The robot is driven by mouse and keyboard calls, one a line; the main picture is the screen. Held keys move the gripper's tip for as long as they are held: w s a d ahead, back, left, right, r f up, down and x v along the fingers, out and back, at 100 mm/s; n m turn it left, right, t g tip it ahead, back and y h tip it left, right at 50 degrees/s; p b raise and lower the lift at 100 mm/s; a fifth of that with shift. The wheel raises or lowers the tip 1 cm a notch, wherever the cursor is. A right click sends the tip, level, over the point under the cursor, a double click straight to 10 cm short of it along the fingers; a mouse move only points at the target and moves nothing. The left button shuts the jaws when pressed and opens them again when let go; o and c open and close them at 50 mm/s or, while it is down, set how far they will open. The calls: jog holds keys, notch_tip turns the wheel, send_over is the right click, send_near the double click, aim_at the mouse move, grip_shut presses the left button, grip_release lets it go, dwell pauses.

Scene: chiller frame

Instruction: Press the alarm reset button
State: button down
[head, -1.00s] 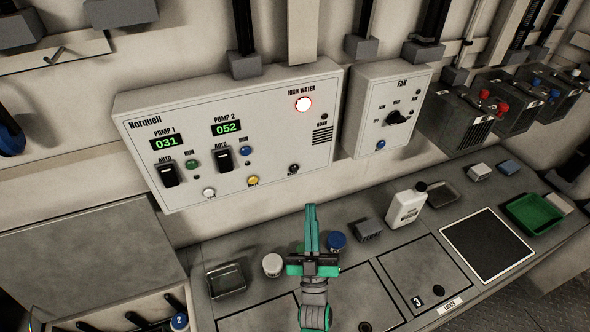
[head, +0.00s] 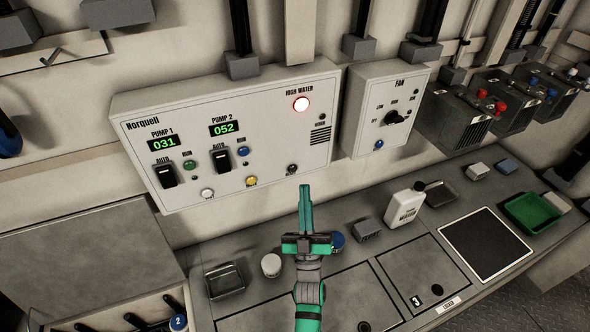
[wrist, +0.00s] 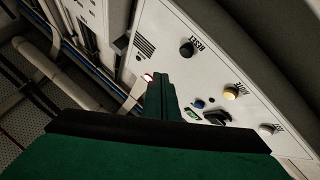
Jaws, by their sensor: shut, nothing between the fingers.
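The alarm reset button is a small black button (head: 292,169) at the lower right of the white Norquell panel (head: 235,95). In the wrist view the black button (wrist: 187,49) stands beside the label RESET. My gripper (head: 305,188) is shut and empty, its green fingers pointing up at the panel's lower edge, just below and right of the button in the head view. In the wrist view my fingertips (wrist: 160,77) show left of and below the button, with a visible gap. I see no contact.
A yellow button (head: 251,181), labelled MUTE in the wrist view, and a white button (head: 207,193) share the row. A red HIGH WATER lamp (head: 302,104) is lit. A fan box (head: 385,110) hangs to the right. A white bottle (head: 404,208) and a blue-lidded jar (head: 338,241) stand on the bench below.

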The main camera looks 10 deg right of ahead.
aim_at(292, 169)
jog(key=shift+w+a, duration=0.25)
jog(key=shift+w, duration=0.85)
jog(key=shift+w+a, duration=0.2)
jog(key=shift+w, duration=0.85)
jog(key=shift+w, duration=0.15)
jog(key=shift+a, duration=0.1)
jog(key=shift+w, duration=0.45)
